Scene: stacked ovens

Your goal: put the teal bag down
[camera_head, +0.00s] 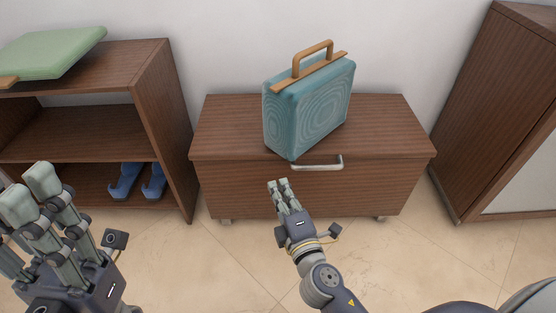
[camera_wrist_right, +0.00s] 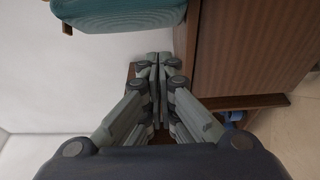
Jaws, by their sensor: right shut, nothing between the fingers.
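The teal bag (camera_head: 309,108), with a wavy line pattern and a tan handle (camera_head: 313,62), stands upright on a low brown drawer cabinet (camera_head: 394,126). Its near bottom corner is close to the cabinet's front edge. My right gripper (camera_head: 278,185) is shut and empty, in front of the cabinet and below the bag, apart from it. In the right wrist view its fingers (camera_wrist_right: 158,58) meet, and part of the teal bag (camera_wrist_right: 120,16) shows at the top. My left gripper (camera_head: 31,191) is at the lower left, away from the bag; its finger gap is unclear.
A brown open shelf (camera_head: 153,75) stands at the left, with a green case (camera_head: 52,52) on top and blue shoes (camera_head: 126,181) below. The cabinet has a silver handle (camera_head: 318,165) in front. A tall brown cabinet (camera_head: 492,105) stands at the right. The cabinet top right of the bag is clear.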

